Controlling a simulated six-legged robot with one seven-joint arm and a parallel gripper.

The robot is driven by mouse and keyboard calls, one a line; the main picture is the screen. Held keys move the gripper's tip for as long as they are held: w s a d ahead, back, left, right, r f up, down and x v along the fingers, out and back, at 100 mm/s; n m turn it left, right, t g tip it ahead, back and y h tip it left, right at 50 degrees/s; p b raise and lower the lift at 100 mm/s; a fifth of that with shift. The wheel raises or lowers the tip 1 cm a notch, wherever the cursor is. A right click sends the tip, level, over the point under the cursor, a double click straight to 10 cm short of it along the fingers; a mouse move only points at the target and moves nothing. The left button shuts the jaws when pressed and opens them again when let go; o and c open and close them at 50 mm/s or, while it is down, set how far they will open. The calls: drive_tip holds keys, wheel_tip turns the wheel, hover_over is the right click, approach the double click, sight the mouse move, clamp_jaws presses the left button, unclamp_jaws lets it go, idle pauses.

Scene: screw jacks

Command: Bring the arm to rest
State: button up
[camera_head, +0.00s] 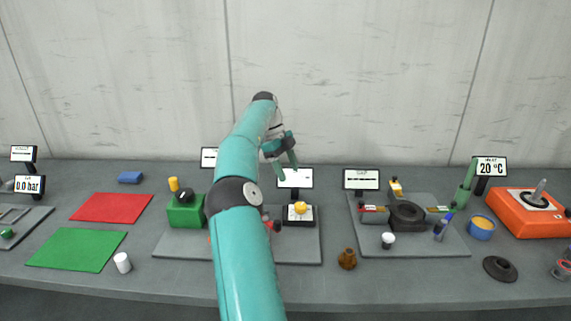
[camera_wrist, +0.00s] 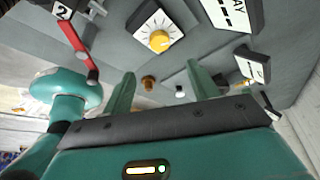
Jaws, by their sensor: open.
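My arm (camera_head: 243,200) is teal and rises from the bottom of the head view, bending at a dark elbow near the wall. My gripper (camera_head: 283,163) hangs from it above the back of the bench, with its fingers pointing down. In the wrist view my gripper (camera_wrist: 160,85) shows two green fingers spread apart with nothing between them. The gripper is apart from the bench and the things on it. A black box with a yellow knob (camera_head: 300,208) stands below it and also shows in the wrist view, where the yellow knob (camera_wrist: 159,40) has a white dial. My arm hides part of the middle grey plate.
A green block (camera_head: 185,211) stands left of my arm. A brown piece (camera_head: 347,259) stands at the front. Small displays (camera_head: 295,178) line the back. An orange device (camera_head: 530,212) stands far right.

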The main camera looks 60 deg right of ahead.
drive_tip(key=shift+v, duration=0.85)
